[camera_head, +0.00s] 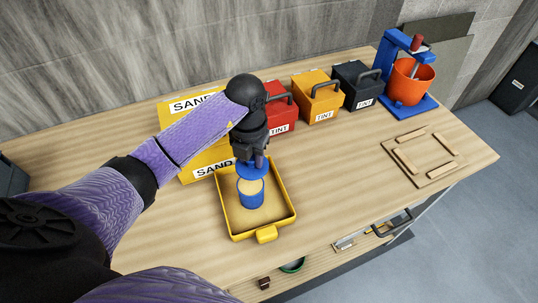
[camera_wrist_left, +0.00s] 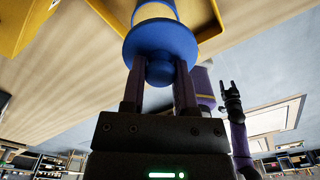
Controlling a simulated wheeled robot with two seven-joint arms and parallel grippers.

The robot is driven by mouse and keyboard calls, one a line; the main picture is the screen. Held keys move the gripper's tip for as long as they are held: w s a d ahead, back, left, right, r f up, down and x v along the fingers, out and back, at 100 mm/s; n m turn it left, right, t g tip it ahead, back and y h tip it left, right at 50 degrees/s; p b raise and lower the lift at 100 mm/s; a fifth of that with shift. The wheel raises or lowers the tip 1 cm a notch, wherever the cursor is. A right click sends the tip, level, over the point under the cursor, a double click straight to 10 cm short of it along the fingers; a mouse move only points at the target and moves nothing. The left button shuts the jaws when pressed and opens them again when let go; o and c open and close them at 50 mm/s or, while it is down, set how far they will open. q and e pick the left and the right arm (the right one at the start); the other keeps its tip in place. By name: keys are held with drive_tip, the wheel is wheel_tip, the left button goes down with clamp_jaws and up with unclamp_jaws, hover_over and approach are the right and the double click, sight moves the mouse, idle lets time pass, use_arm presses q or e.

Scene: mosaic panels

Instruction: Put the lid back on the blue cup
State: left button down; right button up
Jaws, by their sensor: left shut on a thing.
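The blue cup (camera_head: 251,198) stands upright in the yellow tray (camera_head: 287,206). Its open top shows in the head view, with a pale inside. My left gripper (camera_head: 252,160) is shut on the knob of the round blue lid (camera_head: 243,172). The lid is just above the cup's far side in the head view and does not cover the whole mouth. In the left wrist view, the lid (camera_wrist_left: 160,40) and its knob sit between the fingers, and part of the cup (camera_wrist_left: 155,10) shows past the lid. My right gripper (camera_wrist_left: 230,88) shows there with its fingers apart, empty.
Yellow SAND boxes (camera_head: 190,105) stand behind the tray. Red (camera_head: 283,117), yellow (camera_head: 317,101) and black (camera_head: 357,86) TINT boxes line the back. An orange bucket (camera_head: 410,84) on a blue stand and a wooden frame (camera_head: 425,158) are at right. The table right of the tray is clear.

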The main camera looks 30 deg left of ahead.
use_arm(q)
drive_tip(key=shift+s+a+f, duration=0.15)
drive_tip(key=shift+s+f, duration=0.05)
drive_tip(key=shift+f, duration=0.1)
drive_tip(key=f+b, duration=0.5)
drive_tip(key=shift+s+a, duration=0.15)
drive_tip(key=shift+s, duration=0.05)
drive_tip(key=shift+f, duration=0.45)
drive_tip(key=shift+r, duration=0.1)
drive_tip(key=shift+f, duration=0.2)
idle(1.3)
